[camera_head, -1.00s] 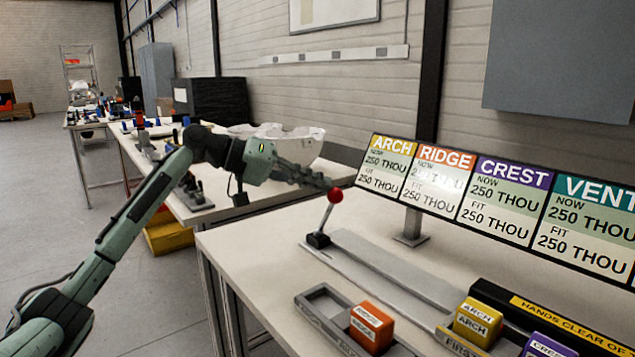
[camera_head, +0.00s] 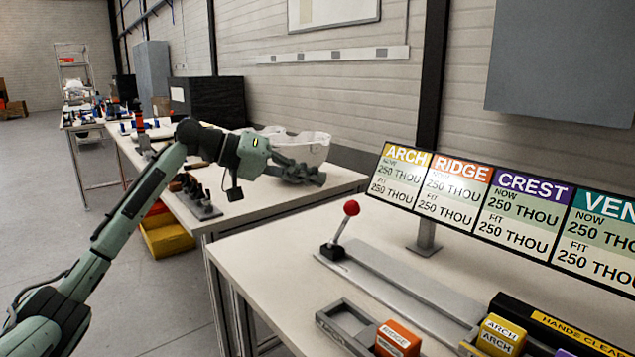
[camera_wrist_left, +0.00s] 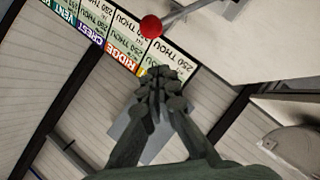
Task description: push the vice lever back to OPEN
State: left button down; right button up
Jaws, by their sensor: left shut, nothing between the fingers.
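The vice lever (camera_head: 340,232) is a thin metal rod with a red knob (camera_head: 351,208). It rises from a black pivot on the front table and leans to the right in the head view. I see no readable OPEN mark. My left gripper (camera_head: 318,178) is shut and empty, up and to the left of the knob, with a gap between them. In the left wrist view the closed fingers (camera_wrist_left: 158,84) point toward the signs, and the red knob (camera_wrist_left: 151,26) shows beyond the fingertips, apart from them. My right gripper is not in view.
A grey rail (camera_head: 400,285) runs from the lever's base. An orange block (camera_head: 397,340) and a yellow block (camera_head: 500,335) sit near it. A sign board (camera_head: 470,195) stands behind. White shells (camera_head: 290,143) lie on the table behind my left gripper.

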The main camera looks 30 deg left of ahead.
pick_arm(q)
jog(key=b+v, duration=0.1)
jog(key=v, duration=0.7)
jog(key=shift+s, duration=0.2)
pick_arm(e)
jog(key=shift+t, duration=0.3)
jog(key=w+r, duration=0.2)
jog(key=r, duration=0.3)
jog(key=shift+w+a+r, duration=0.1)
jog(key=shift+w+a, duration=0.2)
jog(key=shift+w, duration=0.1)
pick_arm(q)
jog(key=shift+a, duration=0.1)
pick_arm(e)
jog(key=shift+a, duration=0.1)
